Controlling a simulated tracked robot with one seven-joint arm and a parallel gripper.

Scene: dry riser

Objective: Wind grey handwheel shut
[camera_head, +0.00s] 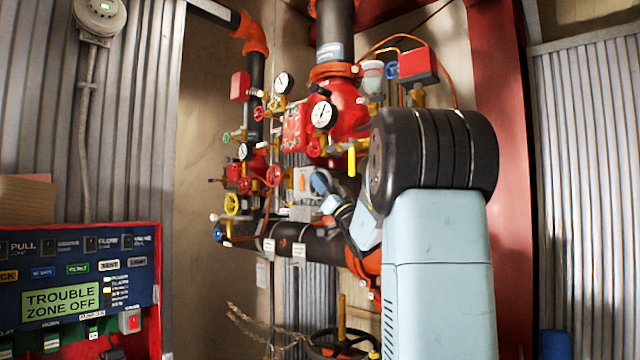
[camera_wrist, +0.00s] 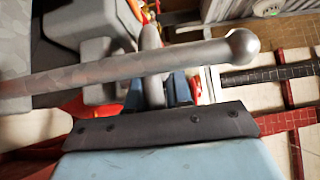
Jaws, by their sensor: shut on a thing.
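A smooth grey metal bar with a round ball end (camera_wrist: 130,68) crosses the wrist view close to the camera. A curved grey piece (camera_wrist: 151,40) stands behind and below it; I take these to be parts of the grey handwheel, whose full rim is not visible. My gripper (camera_wrist: 172,90) is shut on the grey part, with its fingers partly hidden behind the bar. In the head view my gripper (camera_head: 335,204) is at the pipework, left of my forearm. The handwheel cannot be made out clearly there, and how far it is turned cannot be told.
A black pipe (camera_head: 300,240) runs below. A panel reading "TROUBLE ZONE OFF" (camera_head: 70,300) stands at lower left. A red column (camera_head: 500,120) rises at right.

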